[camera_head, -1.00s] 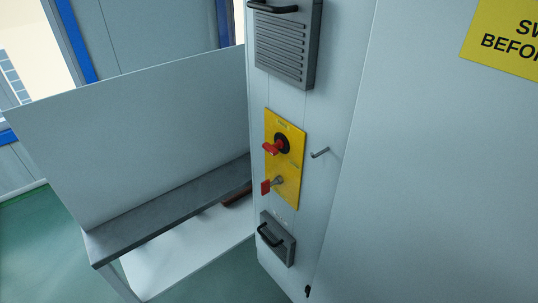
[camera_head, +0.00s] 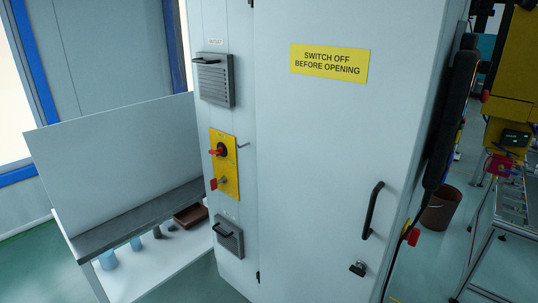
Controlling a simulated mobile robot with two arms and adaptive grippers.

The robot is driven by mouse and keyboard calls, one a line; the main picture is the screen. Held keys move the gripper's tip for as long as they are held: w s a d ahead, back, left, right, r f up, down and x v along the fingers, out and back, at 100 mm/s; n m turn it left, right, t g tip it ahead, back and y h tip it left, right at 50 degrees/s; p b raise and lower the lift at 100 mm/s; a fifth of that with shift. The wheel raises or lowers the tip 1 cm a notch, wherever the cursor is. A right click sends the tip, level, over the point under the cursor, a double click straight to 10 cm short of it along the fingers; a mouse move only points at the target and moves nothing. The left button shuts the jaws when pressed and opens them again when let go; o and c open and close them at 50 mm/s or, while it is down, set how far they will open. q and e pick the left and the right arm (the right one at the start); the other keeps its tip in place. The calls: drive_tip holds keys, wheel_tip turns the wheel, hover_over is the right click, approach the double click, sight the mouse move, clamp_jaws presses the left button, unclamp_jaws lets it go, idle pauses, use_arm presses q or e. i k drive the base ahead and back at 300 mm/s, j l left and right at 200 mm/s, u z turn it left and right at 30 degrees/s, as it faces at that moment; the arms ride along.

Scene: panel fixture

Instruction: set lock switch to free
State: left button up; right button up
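A yellow switch plate (camera_head: 231,167) is mounted on the narrow side face of a pale cabinet, left of centre. Its upper switch is a red handle (camera_head: 215,152) on a dark round base. Below it is a second red handle or tag (camera_head: 214,184) on a grey metal stem. The plate's lettering is too small to read, so I cannot tell which one is the lock switch or what position it is in. Neither of my grippers shows in the head view.
The cabinet door (camera_head: 320,130) has a black handle (camera_head: 372,210) and a yellow warning sign (camera_head: 329,62). Grey vented boxes sit above (camera_head: 215,80) and below (camera_head: 229,236) the plate. A small hook (camera_head: 243,146) sticks out beside it. A bench (camera_head: 130,222) with items beneath stands left.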

sight(217, 152)
drive_tip(key=i+j+z, duration=0.25)
drive_tip(key=j, duration=0.2)
drive_tip(key=j+z, duration=0.25)
drive_tip(key=j, duration=0.2)
drive_tip(key=j+z, duration=0.25)
drive_tip(key=j, duration=0.25)
